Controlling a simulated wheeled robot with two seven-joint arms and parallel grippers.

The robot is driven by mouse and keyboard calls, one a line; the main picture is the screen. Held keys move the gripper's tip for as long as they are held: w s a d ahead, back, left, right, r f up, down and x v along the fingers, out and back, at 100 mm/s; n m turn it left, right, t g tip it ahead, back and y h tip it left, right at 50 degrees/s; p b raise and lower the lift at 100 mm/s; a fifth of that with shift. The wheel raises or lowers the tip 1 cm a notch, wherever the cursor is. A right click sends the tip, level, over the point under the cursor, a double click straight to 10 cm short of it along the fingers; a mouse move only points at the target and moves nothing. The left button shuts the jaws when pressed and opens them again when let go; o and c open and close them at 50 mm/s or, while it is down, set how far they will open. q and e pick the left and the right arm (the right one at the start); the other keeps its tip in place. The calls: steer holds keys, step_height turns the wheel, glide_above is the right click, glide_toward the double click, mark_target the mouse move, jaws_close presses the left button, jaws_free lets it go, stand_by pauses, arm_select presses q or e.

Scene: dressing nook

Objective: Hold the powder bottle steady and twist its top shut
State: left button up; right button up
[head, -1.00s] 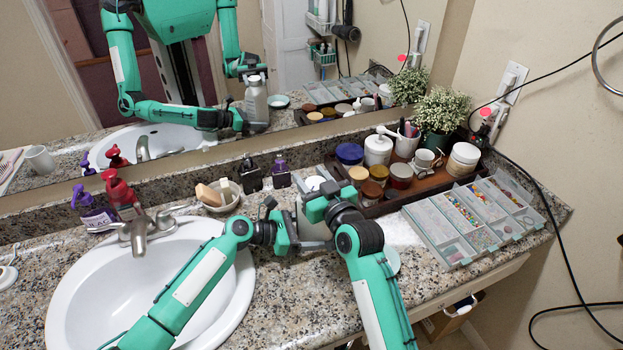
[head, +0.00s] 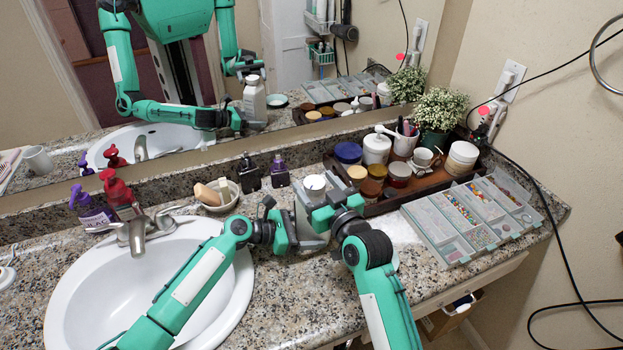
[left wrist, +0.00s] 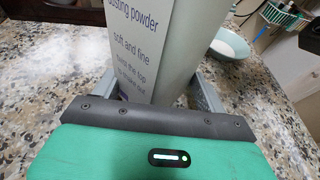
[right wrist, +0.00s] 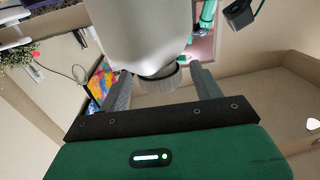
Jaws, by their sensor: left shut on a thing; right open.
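The powder bottle (left wrist: 150,45) is a pale grey container with purple lettering, standing upright on the counter by the basin. My left gripper (head: 298,232) is shut on its body, with one finger on each side in the left wrist view. The bottle's round white top (head: 314,184) shows above the grippers in the head view. My right gripper (head: 322,208) is open near the top. In the right wrist view the bottle (right wrist: 145,35) appears upside down, its ridged top (right wrist: 160,82) between the spread fingers. I cannot tell whether they touch it.
A wooden tray (head: 372,212) with jars and cups stands behind to the right. A clear compartment box (head: 440,243) lies right of it. A soap dish (head: 217,203) and dark small bottles stand behind. The basin (head: 75,290) is left. The mirror repeats the scene.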

steer(key=v, duration=0.9)
arm_select(q)
steer(key=o, duration=0.8)
steer(key=shift+o, duration=0.2)
